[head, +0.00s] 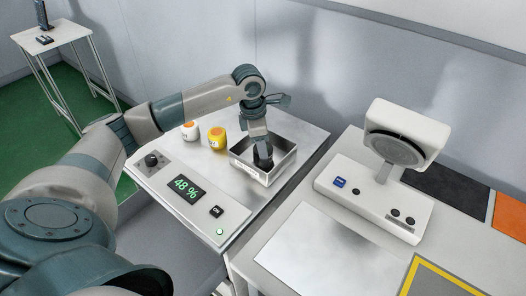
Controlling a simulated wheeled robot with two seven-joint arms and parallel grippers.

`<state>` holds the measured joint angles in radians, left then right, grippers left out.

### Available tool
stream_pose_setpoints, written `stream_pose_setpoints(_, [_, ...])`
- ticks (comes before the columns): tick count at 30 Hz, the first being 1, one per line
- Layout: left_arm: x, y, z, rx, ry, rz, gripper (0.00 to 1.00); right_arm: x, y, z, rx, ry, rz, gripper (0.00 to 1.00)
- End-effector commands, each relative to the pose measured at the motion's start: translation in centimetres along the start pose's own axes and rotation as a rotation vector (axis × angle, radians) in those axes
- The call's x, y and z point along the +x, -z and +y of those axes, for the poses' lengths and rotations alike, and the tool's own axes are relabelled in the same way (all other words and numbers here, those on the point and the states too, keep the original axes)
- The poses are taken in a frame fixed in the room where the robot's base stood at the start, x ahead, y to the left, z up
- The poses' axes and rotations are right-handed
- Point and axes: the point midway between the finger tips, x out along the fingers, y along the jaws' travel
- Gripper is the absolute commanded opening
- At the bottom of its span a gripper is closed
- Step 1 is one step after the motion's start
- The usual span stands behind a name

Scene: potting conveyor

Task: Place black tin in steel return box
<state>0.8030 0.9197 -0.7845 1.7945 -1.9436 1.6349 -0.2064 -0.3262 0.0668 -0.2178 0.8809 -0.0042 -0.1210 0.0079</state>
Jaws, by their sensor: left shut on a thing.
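The steel return box (280,177) is an open square metal box on the steel top at the centre of the head view. My left gripper (262,146) points down over the box, with its fingertips at or inside the opening. It is shut on the black tin (263,160), a small dark cylinder at the fingertips. The tin is within the box's outline; I cannot tell whether it touches the floor of the box. My right gripper is not in view.
A yellow jar (217,140) and a white jar with an orange top (189,131) stand left of the box. A white device (375,198) with a round head stands on the right-hand table.

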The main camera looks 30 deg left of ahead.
Motion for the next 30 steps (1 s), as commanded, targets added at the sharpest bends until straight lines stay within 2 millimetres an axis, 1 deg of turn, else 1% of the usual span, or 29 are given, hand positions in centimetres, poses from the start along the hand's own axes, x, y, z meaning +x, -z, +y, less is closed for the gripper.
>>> stream_pose_setpoints(3, [0.0,0.0,0.0,0.000,0.000,0.000,0.21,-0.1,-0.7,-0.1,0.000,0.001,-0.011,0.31])
stream_pose_setpoints(6, [0.0,0.0,0.0,0.000,0.000,0.000,0.21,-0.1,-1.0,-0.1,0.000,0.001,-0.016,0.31])
stream_pose_setpoints(13, [0.2,0.0,0.0,0.000,0.000,0.000,0.21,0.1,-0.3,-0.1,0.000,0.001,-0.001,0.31])
stream_pose_setpoints(14, [0.2,0.0,0.0,0.000,0.000,0.000,0.48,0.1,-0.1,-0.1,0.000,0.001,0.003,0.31])
stream_pose_setpoints(15, [0.2,0.0,0.0,0.000,0.000,0.000,0.58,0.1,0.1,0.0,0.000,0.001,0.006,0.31])
stream_pose_setpoints(16, [0.2,0.0,0.0,0.000,0.000,0.000,0.64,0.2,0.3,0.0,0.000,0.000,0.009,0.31])
stream_pose_setpoints(21, [0.2,0.0,0.0,0.000,0.000,0.000,0.64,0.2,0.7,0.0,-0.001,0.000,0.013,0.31])
stream_pose_setpoints(30, [0.0,0.0,0.0,0.000,0.000,0.000,0.64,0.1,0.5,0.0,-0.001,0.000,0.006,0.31])
